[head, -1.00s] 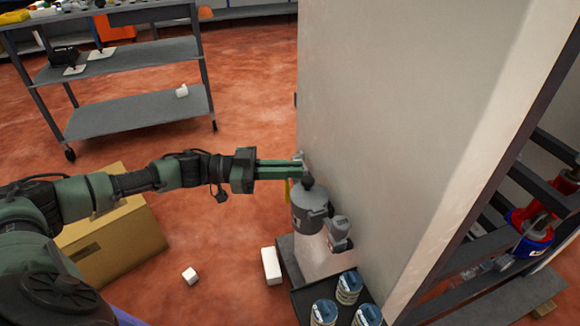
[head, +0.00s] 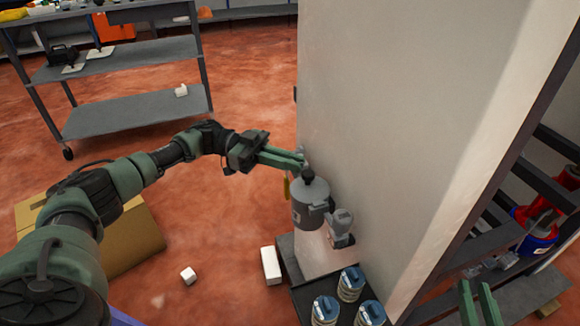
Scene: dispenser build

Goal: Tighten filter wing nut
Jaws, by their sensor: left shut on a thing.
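The grey filter housing (head: 311,205) with a black knob on top is mounted on the side of the pale panel. My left gripper (head: 301,160) reaches in from the left, its fingers shut at the panel just above and behind the housing. They are shut on a small part, which looks like the wing nut; the fingertips hide most of it. My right gripper (head: 477,302) shows only as two green fingers at the bottom right, apart with nothing between them.
A grey fitting (head: 340,226) juts out beside the housing. Several blue-lidded cans (head: 350,284) stand on a dark tray below. A cardboard box (head: 140,240), white blocks (head: 271,265) and a shelf cart (head: 130,113) stand left.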

